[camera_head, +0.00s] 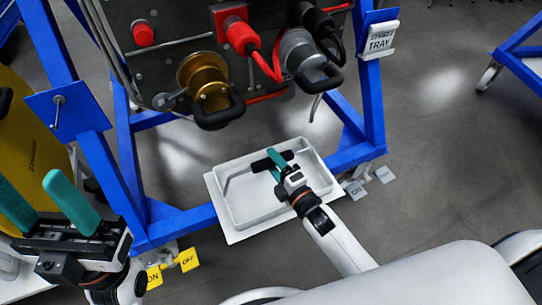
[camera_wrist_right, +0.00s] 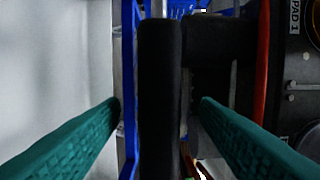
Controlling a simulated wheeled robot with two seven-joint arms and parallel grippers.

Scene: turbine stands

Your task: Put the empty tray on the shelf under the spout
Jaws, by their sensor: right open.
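The white tray (camera_head: 240,218) looks empty and rests on a flat white shelf (camera_head: 232,238) at the foot of the blue frame. A black handle (camera_head: 262,165) crosses the tray's far side. A small curved grey pipe (camera_head: 317,107), possibly the spout, hangs above and right of the tray. My right gripper (camera_head: 280,160) is open at the handle. In the right wrist view, the black handle (camera_wrist_right: 160,95) stands between the open teal fingers, with gaps on both sides. My left gripper (camera_head: 45,203) is open and empty at the lower left, away from the tray.
The blue stand (camera_head: 375,100) has posts on both sides of the tray. A dark panel with a brass fitting (camera_head: 203,78) and red and black connectors overhangs it.

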